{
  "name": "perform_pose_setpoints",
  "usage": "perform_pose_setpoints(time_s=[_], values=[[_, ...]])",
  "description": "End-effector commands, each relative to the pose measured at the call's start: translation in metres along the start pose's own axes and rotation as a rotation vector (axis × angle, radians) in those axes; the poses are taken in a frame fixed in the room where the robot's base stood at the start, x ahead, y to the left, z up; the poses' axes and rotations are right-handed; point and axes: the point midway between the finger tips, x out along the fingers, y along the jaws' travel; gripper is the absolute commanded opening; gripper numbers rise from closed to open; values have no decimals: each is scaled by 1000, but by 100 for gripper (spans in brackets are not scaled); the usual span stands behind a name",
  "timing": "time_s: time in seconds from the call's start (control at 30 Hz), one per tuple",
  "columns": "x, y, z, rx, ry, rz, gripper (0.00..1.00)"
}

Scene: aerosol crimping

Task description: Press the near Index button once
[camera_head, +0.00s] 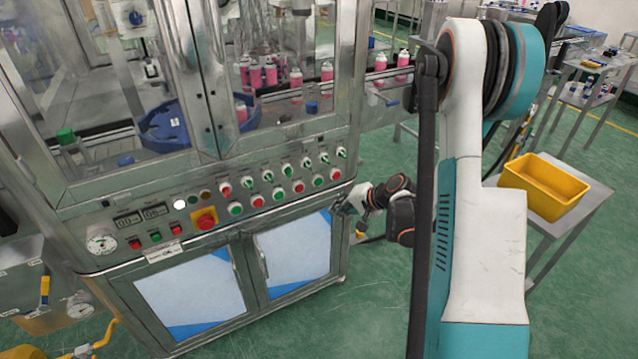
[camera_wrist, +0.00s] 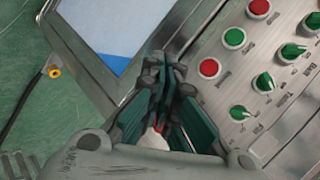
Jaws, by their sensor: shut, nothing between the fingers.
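The control panel (camera_head: 215,218) of the machine carries a lower row of red and green push buttons and an upper row of selector knobs. I cannot read which button is the Index one. The row's right-end red button (camera_head: 335,174) shows in the wrist view (camera_wrist: 209,68), with a green button (camera_wrist: 234,38) and another red button (camera_wrist: 258,8) beyond it. My gripper (camera_head: 345,208) is shut and empty, just below and right of the panel's right end. In the wrist view its fingertips (camera_wrist: 163,68) lie left of the nearest red button, apart from it as far as I can tell.
Green knobs (camera_wrist: 264,82) stand out from the panel beside the buttons. A large red emergency button (camera_head: 205,219) sits further left. White cabinet doors (camera_head: 292,253) with handles are below. A yellow bin (camera_head: 543,184) stands on a side table at right. Green floor (camera_head: 375,310) is open in front.

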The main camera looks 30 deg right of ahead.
Motion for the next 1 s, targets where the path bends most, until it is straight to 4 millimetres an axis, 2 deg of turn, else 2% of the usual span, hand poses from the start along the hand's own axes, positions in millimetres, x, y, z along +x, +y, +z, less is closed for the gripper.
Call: perform_pose_setpoints(time_s=[0.23, 0.7, 1.0], values=[[8, -6, -5, -1, -1, 0, 0], [49, -36, -35, -3, -1, 1, 0], [61, -44, -44, -1, 0, 1, 0]])
